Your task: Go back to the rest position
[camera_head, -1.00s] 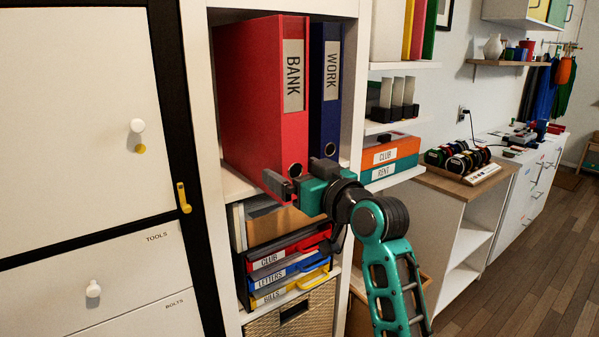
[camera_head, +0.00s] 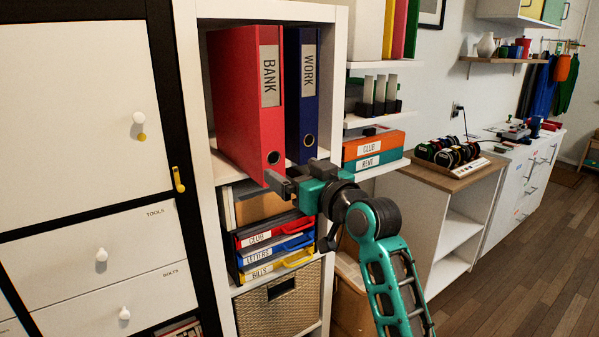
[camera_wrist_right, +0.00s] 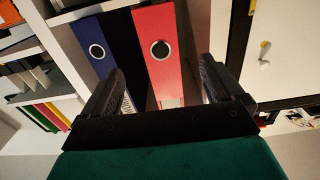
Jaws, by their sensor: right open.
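My right gripper (camera_head: 276,180) is in front of the shelf, just below the binders, with the teal arm coming in from the lower right. In the right wrist view its two dark fingers (camera_wrist_right: 165,90) are spread apart with nothing between them. The red BANK binder (camera_head: 247,110) and the blue WORK binder (camera_head: 303,100) stand upright side by side in the shelf compartment. The wrist view also shows the red binder (camera_wrist_right: 160,50) and the blue binder (camera_wrist_right: 105,40) beyond the fingers. My left gripper is not in view.
Below the binders are labelled trays (camera_head: 270,245) and a wicker basket (camera_head: 285,298). A white cabinet with drawers (camera_head: 100,262) stands at the left. A wooden-topped unit (camera_head: 455,178) stands further right, beside open floor.

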